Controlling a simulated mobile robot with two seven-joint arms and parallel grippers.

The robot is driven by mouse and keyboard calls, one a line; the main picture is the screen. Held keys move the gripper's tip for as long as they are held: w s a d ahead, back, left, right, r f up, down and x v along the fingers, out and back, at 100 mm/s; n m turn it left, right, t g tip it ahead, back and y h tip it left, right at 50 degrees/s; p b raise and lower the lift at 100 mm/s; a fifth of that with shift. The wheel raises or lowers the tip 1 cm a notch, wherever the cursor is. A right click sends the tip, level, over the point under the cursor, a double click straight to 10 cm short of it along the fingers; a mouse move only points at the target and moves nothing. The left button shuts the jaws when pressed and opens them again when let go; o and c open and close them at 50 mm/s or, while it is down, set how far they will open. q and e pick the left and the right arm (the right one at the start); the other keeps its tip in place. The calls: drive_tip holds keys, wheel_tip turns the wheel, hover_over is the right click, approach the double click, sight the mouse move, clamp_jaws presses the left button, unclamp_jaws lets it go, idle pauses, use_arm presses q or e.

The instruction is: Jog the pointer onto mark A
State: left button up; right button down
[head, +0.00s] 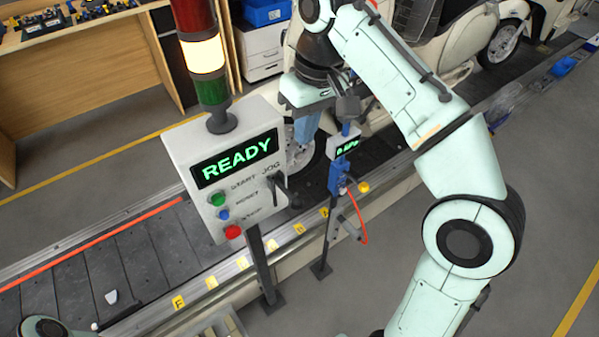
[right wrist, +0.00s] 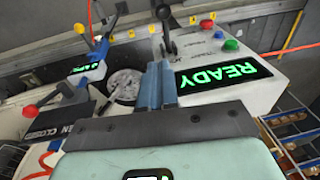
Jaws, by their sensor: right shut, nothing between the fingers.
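The pale control box (head: 195,160) shows READY on its screen, with a black jog lever (head: 281,190) on its right side. In the right wrist view the lever (right wrist: 167,38) stands just beyond my fingertips, apart from them as far as I can tell. My right gripper (head: 304,130), with blue fingers, is shut and empty behind and right of the box; it also shows in the right wrist view (right wrist: 158,68). Yellow letter marks (head: 178,302) line the conveyor edge; mark A and the pointer I cannot clearly make out. My left gripper is out of view.
A blue valve stand (head: 338,178) with a small green readout, a yellow knob and a red hose stands right of the box. A stack light (head: 203,55) rises above the box.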

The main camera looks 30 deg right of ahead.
drive_tip(key=b, duration=0.5)
hover_over(287, 192)
drive_tip(key=s+d, duration=0.2)
wheel_tip(287, 192, down, 12)
drive_tip(key=f, duration=0.1)
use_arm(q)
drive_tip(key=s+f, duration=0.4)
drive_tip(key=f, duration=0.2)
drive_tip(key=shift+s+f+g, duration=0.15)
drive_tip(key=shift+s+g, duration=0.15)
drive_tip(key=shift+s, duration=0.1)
use_arm(e)
drive_tip(key=shift+s+a, duration=0.3)
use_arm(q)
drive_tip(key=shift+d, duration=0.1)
